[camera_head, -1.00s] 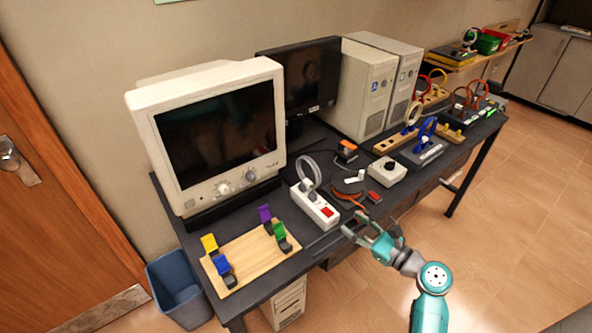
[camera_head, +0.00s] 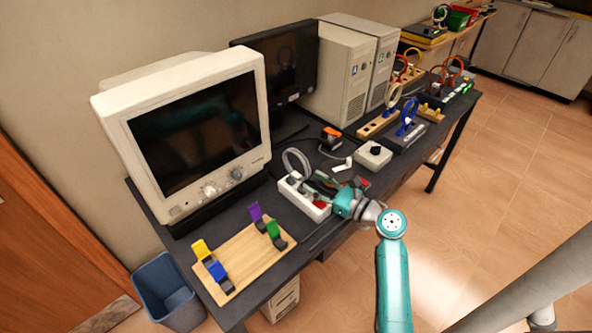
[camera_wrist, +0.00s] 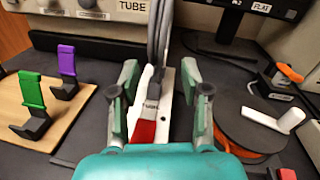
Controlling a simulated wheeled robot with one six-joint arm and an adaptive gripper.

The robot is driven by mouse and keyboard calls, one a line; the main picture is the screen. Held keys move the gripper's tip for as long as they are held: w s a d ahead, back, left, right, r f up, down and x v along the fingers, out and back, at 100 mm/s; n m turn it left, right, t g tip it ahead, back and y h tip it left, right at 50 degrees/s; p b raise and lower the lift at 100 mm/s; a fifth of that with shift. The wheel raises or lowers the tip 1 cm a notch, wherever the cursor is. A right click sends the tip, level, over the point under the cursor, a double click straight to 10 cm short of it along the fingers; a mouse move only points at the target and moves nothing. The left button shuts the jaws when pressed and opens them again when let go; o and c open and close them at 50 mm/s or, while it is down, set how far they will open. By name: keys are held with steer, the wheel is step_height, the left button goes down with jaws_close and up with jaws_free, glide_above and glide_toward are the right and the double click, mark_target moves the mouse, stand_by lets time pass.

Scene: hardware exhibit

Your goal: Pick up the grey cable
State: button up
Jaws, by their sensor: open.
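The grey cable (camera_head: 297,159) stands as an upright loop on a white power strip (camera_head: 291,193) with a red switch. In the wrist view the grey cable (camera_wrist: 159,40) rises from its plug, straight ahead between my fingers. My gripper (camera_head: 317,184) is over the strip in the head view and partly covers it. In the wrist view my gripper (camera_wrist: 160,88) is open, with one finger on each side of the strip and the cable's plug. I cannot tell whether either finger touches them.
A wooden board (camera_head: 232,262) with coloured hooks lies to the left, below a bulky monitor (camera_head: 185,130). A white box with a black knob (camera_head: 372,155) and an orange-black device (camera_head: 331,138) are right and behind. A blue cable (camera_head: 407,114) stands farther right.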

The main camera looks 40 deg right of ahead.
mark_target(304, 176)
steer(key=w, duration=0.2)
steer(key=w+a, duration=0.1)
steer(key=w, duration=0.1)
jaws_close()
